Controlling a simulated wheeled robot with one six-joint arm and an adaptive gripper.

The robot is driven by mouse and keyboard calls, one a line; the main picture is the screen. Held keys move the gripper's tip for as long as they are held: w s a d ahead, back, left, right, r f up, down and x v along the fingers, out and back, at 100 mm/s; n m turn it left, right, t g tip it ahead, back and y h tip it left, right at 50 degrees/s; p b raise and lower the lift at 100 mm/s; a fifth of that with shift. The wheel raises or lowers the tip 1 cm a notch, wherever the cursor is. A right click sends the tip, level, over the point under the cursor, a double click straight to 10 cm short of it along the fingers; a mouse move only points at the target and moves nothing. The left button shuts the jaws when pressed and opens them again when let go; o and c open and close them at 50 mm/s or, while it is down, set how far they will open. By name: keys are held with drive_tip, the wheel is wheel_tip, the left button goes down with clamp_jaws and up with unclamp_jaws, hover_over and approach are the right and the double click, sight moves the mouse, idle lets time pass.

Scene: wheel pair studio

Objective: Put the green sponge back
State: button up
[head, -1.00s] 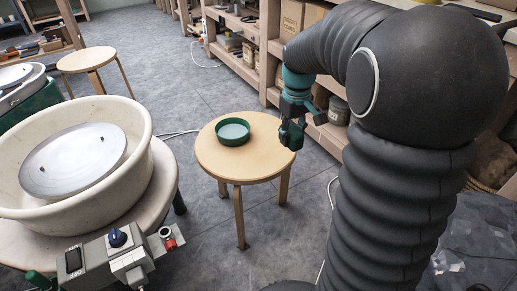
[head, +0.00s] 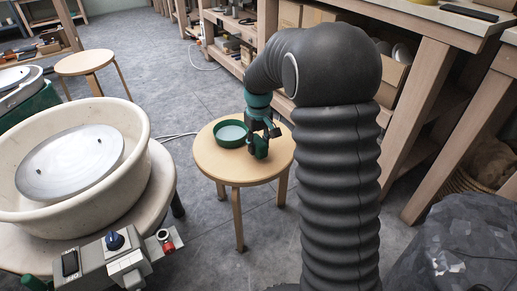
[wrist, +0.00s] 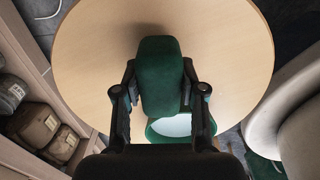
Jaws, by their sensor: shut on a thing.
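My gripper (head: 263,143) is shut on the green sponge (head: 261,148), over the right part of the small round wooden stool (head: 218,168). In the wrist view the sponge (wrist: 159,72) stands out between the two black fingers of my gripper (wrist: 159,90), with the pale stool top (wrist: 88,65) behind it. I cannot tell how far it is above the stool. A round green dish (head: 226,144) with a pale inside stands on the stool, left of my gripper. In the wrist view the dish (wrist: 208,113) is partly hidden behind the sponge and gripper.
A potter's wheel with a cream basin (head: 60,206) and grey disc (head: 70,164) stands left of the stool. A control box (head: 100,260) is in front of it. Another stool (head: 85,64) is farther back. Wooden shelves (head: 232,62) stand behind and right. Grey floor lies between.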

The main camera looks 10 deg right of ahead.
drive_tip(key=shift+f, duration=0.85)
drive_tip(key=shift+f, duration=0.2)
drive_tip(key=o, duration=1.2)
drive_tip(key=shift+o, duration=0.2)
drive_tip(key=shift+r, duration=0.1)
